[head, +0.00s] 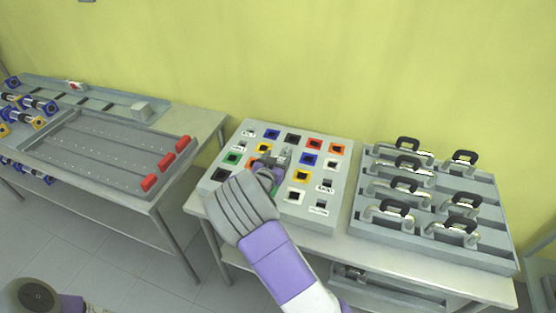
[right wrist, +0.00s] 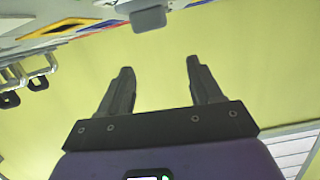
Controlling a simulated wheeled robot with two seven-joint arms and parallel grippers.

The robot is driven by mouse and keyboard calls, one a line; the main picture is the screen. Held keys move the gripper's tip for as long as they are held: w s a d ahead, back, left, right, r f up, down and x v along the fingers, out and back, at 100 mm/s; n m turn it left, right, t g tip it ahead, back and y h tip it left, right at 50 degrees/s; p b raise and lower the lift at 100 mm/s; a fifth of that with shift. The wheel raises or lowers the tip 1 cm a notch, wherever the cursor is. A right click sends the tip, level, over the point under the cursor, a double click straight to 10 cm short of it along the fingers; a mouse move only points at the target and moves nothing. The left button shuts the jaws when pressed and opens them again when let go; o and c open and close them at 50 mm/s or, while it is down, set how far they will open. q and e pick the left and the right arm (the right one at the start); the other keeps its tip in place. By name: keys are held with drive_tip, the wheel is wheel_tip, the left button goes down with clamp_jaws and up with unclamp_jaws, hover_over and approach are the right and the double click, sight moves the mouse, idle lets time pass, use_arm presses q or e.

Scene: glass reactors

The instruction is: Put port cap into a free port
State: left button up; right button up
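The grey port board (head: 228,183) stands on the middle table, with rows of square ports framed in red, blue, yellow, green, black and white. My right gripper (head: 270,165) is over the middle of the board, its arm coming from below. In the right wrist view its two fingers (right wrist: 160,80) are spread, with nothing between them. A small grey piece (head: 282,159) shows by the fingertips; a grey block (right wrist: 149,17), perhaps the port cap, stands out from the board beyond the fingers in the right wrist view. The gripper hides several ports.
A grey rack (head: 438,239) of black-handled pieces stands right of the board. The left table holds a slotted tray (head: 108,148) with red blocks (head: 166,161) and a light grey block (head: 142,110). A yellow wall (head: 330,60) closes the back.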

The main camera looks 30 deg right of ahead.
use_arm(q)
drive_tip(key=shift+f, duration=0.25)
use_arm(e)
drive_tip(key=shift+n+g+y, duration=0.3)
drive_tip(key=f, duration=0.1)
drive_tip(key=s+f, duration=0.1)
drive_tip(key=f, duration=0.2)
drive_tip(key=shift+s+a+f, duration=0.15)
drive_tip(key=shift+a+f, duration=0.05)
drive_tip(key=shift+a, duration=0.1)
drive_tip(key=shift+s+a+r+p, duration=0.3)
drive_tip(key=shift+a+r+p, duration=0.4)
drive_tip(key=shift+a+r, duration=0.15)
use_arm(q)
drive_tip(key=shift+w+d+r+p, duration=0.1)
drive_tip(key=shift+w+r+p, duration=0.25)
drive_tip(key=shift+r, duration=0.3)
drive_tip(key=shift+w+d+r+p, duration=0.1)
drive_tip(key=shift+w+r+p, duration=0.1)
drive_tip(key=shift+r+p, duration=0.3)
use_arm(e)
drive_tip(key=s+a+r, duration=0.3)
drive_tip(key=r, duration=0.1)
drive_tip(key=shift+a, duration=0.15)
use_arm(q)
drive_tip(key=shift+r, duration=0.1)
use_arm(e)
drive_tip(key=shift+r, duration=0.1)
